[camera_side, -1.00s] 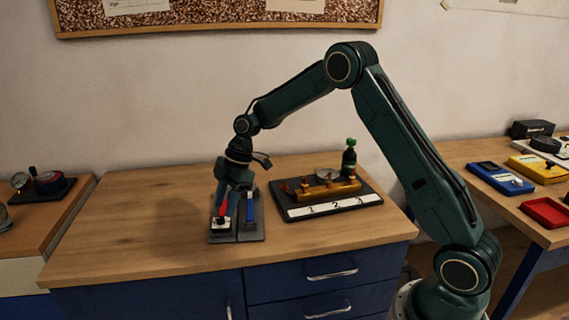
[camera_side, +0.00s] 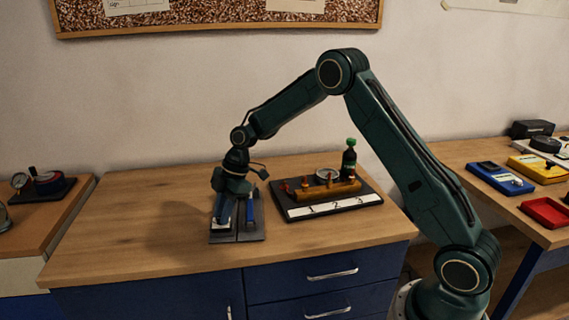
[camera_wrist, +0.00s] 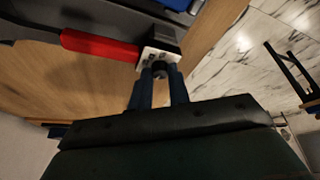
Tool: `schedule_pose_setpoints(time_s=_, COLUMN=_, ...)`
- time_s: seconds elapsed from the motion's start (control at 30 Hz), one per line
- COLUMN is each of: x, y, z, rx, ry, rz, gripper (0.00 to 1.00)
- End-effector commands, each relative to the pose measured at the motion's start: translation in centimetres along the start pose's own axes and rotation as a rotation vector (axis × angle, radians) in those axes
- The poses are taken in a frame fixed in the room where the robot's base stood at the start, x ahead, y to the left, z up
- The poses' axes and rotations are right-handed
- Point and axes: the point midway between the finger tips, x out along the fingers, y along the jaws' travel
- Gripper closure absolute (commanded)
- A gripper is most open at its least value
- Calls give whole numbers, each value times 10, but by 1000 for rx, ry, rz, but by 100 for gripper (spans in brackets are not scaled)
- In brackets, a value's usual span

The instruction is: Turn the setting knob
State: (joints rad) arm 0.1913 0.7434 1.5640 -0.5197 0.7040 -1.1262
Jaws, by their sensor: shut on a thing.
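The setting knob (camera_wrist: 160,68) looks like a small dark knob at a white block (camera_wrist: 152,54) that joins a long red handle (camera_wrist: 98,45) in the wrist view. My gripper (camera_wrist: 158,76) has its two blue fingers shut around the knob, which they partly hide. In the side view my gripper (camera_side: 223,210) points down over the left of two dark plates (camera_side: 222,237), near its front end. The white block shows there only in part, and the red handle is hidden behind my gripper.
A blue handle (camera_side: 249,209) lies on the right-hand plate, close beside my gripper. The wooden bench top (camera_side: 130,220) is clear on the left.

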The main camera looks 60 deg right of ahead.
Motion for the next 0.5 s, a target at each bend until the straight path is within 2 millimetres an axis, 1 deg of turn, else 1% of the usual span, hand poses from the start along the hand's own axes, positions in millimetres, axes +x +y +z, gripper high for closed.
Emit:
schedule_pose_setpoints(time_s=0.27, x=-1, y=0, z=-1, rx=35, ry=0, rz=17, gripper=100)
schedule_pose_setpoints(time_s=0.5, x=0, y=-2, z=-2, rx=142, ry=-2, rz=60, gripper=100)
